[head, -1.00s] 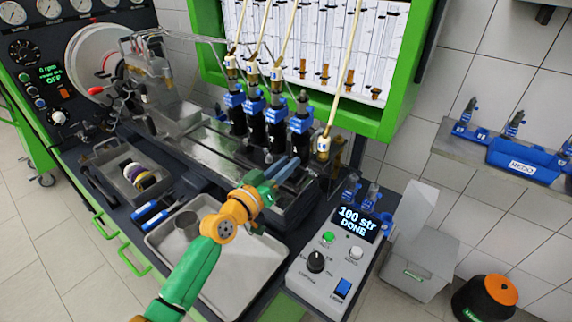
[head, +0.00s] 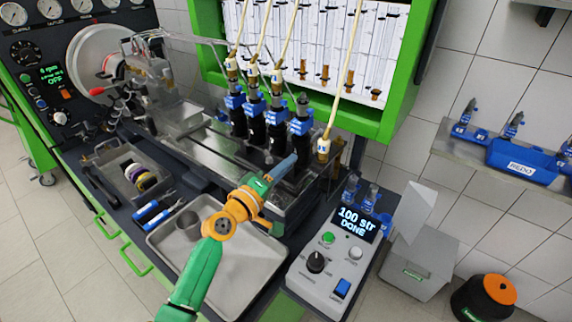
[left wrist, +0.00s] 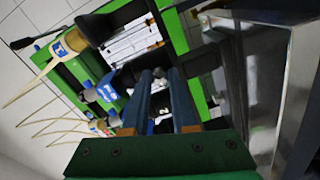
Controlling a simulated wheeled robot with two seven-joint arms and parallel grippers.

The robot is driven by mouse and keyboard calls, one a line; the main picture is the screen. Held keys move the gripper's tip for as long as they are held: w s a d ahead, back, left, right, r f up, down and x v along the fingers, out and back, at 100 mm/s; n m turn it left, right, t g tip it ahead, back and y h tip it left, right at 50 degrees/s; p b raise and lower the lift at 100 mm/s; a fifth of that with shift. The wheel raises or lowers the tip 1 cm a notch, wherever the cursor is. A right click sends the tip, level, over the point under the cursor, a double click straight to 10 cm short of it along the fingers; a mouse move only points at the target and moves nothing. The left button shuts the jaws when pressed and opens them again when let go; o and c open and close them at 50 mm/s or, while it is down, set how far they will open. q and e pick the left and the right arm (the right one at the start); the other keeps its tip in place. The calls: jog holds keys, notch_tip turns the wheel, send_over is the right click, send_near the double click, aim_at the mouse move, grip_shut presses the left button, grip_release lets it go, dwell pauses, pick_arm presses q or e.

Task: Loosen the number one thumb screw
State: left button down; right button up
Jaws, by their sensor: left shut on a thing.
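My left gripper (head: 287,163) reaches in from the front, its blue-grey fingers at the base of the row of black injectors with blue collars (head: 301,123). The fingertips are close to the rightmost ones. In the left wrist view the two fingers (left wrist: 160,77) point away, with a small dark rounded piece (left wrist: 159,72) between their tips. It looks like the knob of a thumb screw. The gripper is shut on it. Its number cannot be read, and the rest of the screw is hidden. My right gripper is not in view.
A grey control box (head: 322,283) reading "100 str DONE" stands front right. A metal tray (head: 252,268) with a cup (head: 187,225) lies under my left arm. Cream hoses (head: 346,85) hang near the injectors. A green-framed cabinet (head: 402,88) stands behind.

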pick_arm(q)
jog(key=n+p, duration=0.1)
jog(key=n, duration=0.5)
jog(key=n+p, duration=0.2)
jog(key=n, duration=0.4)
jog(key=shift+h, duration=0.3)
jog(key=shift+n, duration=0.3)
jog(key=c, duration=0.7)
grip_release()
jog(key=v, duration=0.7)
jog(key=shift+p, duration=0.4)
